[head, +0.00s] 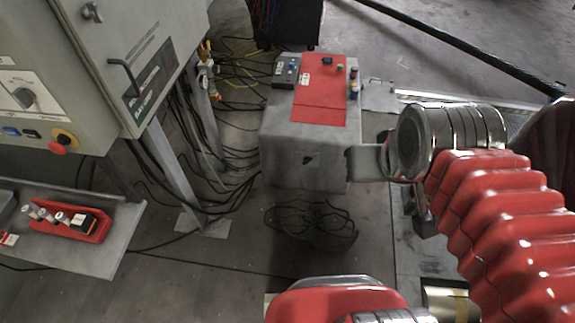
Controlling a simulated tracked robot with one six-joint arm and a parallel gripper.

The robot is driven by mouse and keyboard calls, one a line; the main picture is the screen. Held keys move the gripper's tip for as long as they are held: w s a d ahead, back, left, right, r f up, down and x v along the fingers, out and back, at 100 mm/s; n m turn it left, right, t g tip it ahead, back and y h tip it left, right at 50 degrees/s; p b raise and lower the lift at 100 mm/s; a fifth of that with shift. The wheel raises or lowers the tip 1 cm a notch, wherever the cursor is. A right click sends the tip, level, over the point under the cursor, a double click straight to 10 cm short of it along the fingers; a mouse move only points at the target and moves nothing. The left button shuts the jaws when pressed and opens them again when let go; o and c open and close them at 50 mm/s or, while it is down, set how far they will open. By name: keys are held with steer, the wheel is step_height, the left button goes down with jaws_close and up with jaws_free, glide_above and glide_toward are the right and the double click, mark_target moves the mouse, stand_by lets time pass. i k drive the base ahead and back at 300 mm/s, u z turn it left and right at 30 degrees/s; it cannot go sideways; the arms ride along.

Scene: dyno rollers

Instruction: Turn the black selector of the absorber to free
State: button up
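A grey floor box with a red top plate, which looks like the absorber (279,125), stands in the middle of the head view. Its top carries a small dark panel (285,72), a blue knob (327,60) and a green button (340,68). No black selector can be made out for sure on this box. A larger black rotary selector (25,97) shows on the light cabinet at the left; its markings are too small to read. My arm's red sleeve and silver joint are right of the box. My gripper's fingers cannot be seen.
The cabinet (60,85) has a handle and a red stop button (58,146). A shelf (105,250) below it holds a red tray (80,224). Cables (215,170) lie on the floor beside the box, with a coil (315,222) in front. A dark bar (465,45) crosses the upper right.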

mark_target(307, 160)
steer(key=u, duration=1.6)
steer(key=i, duration=1)
steer(key=u, duration=0.05)
